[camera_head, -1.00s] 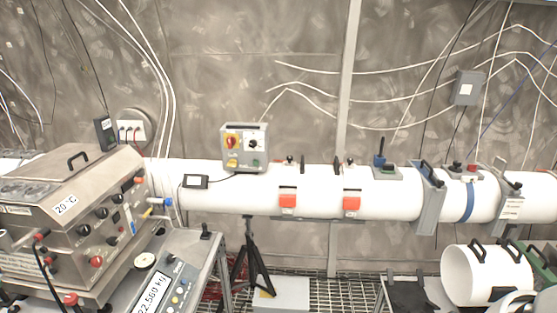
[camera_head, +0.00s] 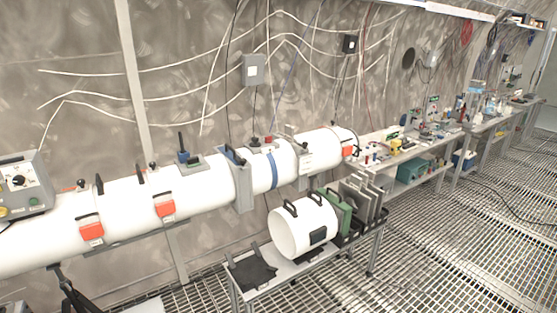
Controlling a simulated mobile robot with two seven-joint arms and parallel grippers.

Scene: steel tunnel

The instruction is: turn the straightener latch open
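A long white pipe (camera_head: 205,188) runs from the lower left toward the middle. Two orange-red clips, a left one (camera_head: 91,231) and a right one (camera_head: 165,209), sit on its front, with small black levers along its top. A grey flange plate (camera_head: 242,185) with a black handle (camera_head: 234,156) crosses the pipe. Farther right come a blue band (camera_head: 271,172) and a second grey flange with a pale label (camera_head: 305,161). Another orange-red clip (camera_head: 347,152) is near the far end. I cannot tell which part is the straightener latch or its state. Neither gripper is in view.
A low table below the pipe holds a white drum (camera_head: 302,230) with black handles, a green panel (camera_head: 338,212) and upright grey plates. A grey control box (camera_head: 22,185) stands at the left. Benches with equipment line the right wall. The grated floor (camera_head: 450,245) at right is clear.

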